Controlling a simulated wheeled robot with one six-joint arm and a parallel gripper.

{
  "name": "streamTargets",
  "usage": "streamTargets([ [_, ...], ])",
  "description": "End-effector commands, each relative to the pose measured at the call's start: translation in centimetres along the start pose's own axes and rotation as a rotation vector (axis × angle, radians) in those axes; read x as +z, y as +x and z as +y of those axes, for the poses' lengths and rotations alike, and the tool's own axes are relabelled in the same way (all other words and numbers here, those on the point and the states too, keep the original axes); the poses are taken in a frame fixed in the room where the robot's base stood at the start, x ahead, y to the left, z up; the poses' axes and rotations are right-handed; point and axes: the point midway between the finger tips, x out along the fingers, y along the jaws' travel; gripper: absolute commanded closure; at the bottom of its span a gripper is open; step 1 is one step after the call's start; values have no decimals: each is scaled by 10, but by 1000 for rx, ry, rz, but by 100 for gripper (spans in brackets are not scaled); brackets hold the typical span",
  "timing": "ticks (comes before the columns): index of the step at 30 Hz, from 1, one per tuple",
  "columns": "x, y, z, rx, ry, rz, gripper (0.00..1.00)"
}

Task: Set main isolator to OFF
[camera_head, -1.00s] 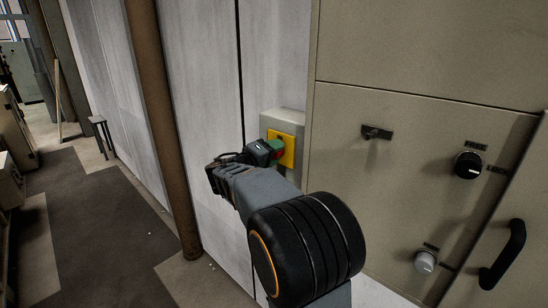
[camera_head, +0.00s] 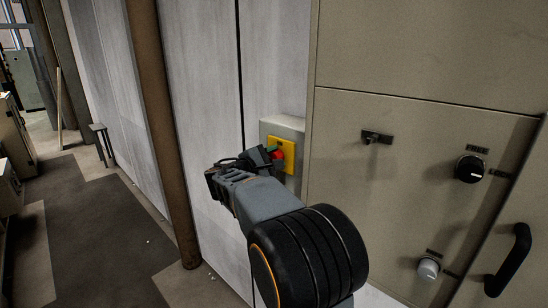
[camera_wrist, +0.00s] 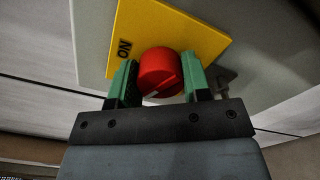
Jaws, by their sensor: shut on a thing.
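The main isolator is a red rotary knob (camera_wrist: 160,70) on a yellow plate (camera_wrist: 195,28). In the wrist view the knob sits between the green fingers of my gripper (camera_wrist: 161,85), which is shut on it. The word ON shows on the plate to the left of the knob, turned sideways. A pale mark shows on the knob's lower edge. No OFF label can be seen. In the head view the red knob (camera_head: 279,154) and yellow plate (camera_head: 289,150) show just beyond my gripper (camera_head: 272,153), which partly hides them.
The plate is on a grey box (camera_head: 291,124) on the pale wall. To the right a beige cabinet (camera_head: 400,50) carries a black knob (camera_head: 469,168), a white knob (camera_head: 428,268), a small latch (camera_head: 376,137) and a black handle (camera_head: 508,260). A brown post (camera_head: 167,130) stands left.

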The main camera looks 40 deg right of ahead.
Motion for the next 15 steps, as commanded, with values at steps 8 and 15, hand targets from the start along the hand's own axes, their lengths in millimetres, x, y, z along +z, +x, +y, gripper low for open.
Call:
streamTargets([
  [8, 1, 0, 1, -1, -211, 0, 80],
  [15, 0, 0, 1, -2, -327, 0, 80],
])
